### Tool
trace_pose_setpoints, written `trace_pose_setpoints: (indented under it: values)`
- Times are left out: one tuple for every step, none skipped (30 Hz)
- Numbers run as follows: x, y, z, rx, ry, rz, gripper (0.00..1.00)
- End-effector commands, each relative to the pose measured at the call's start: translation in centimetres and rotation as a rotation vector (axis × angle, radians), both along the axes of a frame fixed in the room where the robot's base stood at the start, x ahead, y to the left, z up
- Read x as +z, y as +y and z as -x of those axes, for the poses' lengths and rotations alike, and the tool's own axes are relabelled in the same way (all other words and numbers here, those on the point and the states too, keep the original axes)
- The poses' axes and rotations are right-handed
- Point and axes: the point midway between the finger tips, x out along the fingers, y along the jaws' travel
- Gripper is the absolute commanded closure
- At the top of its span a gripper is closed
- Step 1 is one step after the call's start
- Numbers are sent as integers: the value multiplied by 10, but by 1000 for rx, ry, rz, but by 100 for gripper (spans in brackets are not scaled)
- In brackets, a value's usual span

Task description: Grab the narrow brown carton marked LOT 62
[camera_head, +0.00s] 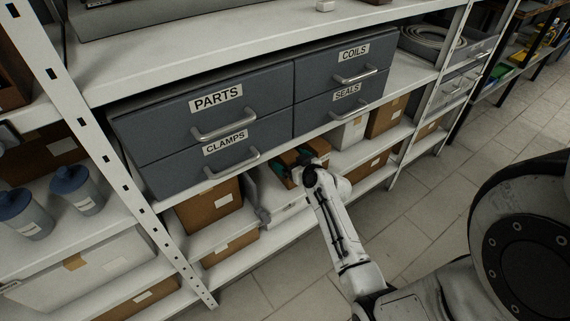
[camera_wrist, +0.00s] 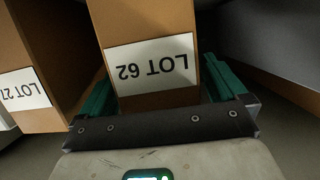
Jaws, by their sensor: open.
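The narrow brown carton marked LOT 62 (camera_wrist: 150,22) stands in front of my gripper in the wrist view, its white label upside down in the picture. My gripper (camera_wrist: 158,80) is open, with one green finger on each side of the carton's near end. Whether either finger touches the carton is hard to tell. In the head view my gripper (camera_head: 298,165) reaches into the shelf below the grey drawers, and the carton there is mostly hidden by it.
A brown carton marked LOT 21 (camera_wrist: 30,75) stands close on the left in the wrist view. The grey drawer unit (camera_head: 255,110) hangs over the reach. A white box (camera_head: 348,134) and a brown box (camera_head: 386,117) stand to the right on the shelf. The tiled floor (camera_head: 440,180) is open.

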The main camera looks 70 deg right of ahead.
Motion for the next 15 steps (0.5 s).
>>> trace_pose_setpoints:
  values:
    - [-2, -3, -4, -1, 0, 0, 2]
    - [-3, -4, -6, -1, 0, 0, 2]
    - [-3, -5, -7, -1, 1, 1, 2]
    - [-3, -6, -8, -1, 1, 1, 2]
    - [-3, -6, -9, -1, 1, 1, 2]
    - [-3, -6, -9, -1, 1, 1, 2]
    - [-3, -6, -9, -1, 0, 0, 2]
    - [-3, -6, -9, -1, 0, 0, 2]
    - [-3, -6, -9, -1, 0, 0, 2]
    - [-3, -5, -9, -1, 0, 0, 2]
    - [-3, -5, -9, -1, 0, 0, 2]
    - [-3, -5, -9, -1, 0, 0, 6]
    - [-3, -5, -9, -1, 0, 0, 9]
    - [-3, -5, -9, -1, 0, 0, 12]
    - [-3, -5, -9, -1, 0, 0, 16]
